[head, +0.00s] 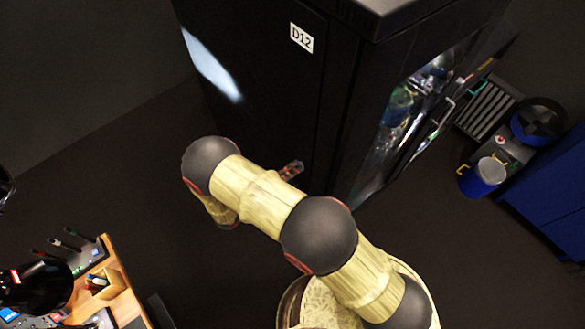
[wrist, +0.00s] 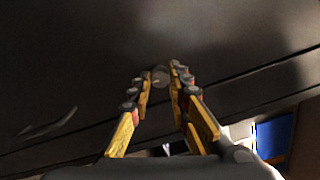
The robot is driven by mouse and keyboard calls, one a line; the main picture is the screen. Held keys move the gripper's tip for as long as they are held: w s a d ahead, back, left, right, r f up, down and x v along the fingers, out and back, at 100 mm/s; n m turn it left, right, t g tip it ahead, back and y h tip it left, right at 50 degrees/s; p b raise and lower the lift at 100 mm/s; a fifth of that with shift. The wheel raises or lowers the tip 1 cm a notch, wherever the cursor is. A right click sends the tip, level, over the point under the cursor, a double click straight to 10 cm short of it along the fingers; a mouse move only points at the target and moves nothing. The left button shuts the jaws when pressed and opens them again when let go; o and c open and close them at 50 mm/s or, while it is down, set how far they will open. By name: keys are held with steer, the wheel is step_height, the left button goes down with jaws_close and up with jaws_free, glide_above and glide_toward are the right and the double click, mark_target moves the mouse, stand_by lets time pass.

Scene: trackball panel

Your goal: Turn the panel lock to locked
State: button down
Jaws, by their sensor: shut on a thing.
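In the wrist view my gripper (wrist: 161,78) has its two yellow and red fingers closed around a small round grey knob (wrist: 160,75), which looks like the panel lock. The knob sits on a dark, flat panel face (wrist: 80,70). Its turn position is too small and dark to read. In the head view the red and dark fingers of my gripper (head: 292,170) show just behind my arm, close to the lower side of the black cabinet (head: 265,85) labelled D12. The lock is hidden there.
The cabinet's glass front (head: 405,110) faces right, with bottles inside. A desk (head: 120,290) with pens and a lamp stands at the lower left. A blue bin (head: 483,178) and a blue cabinet (head: 555,205) are at the right. The dark floor between is clear.

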steer(key=shift+a+n, duration=0.1)
steer(key=shift+n, duration=0.5)
steer(key=c, duration=1.7)
jaws_free()
steer(key=shift+o, duration=0.2)
steer(key=v, duration=1.2)
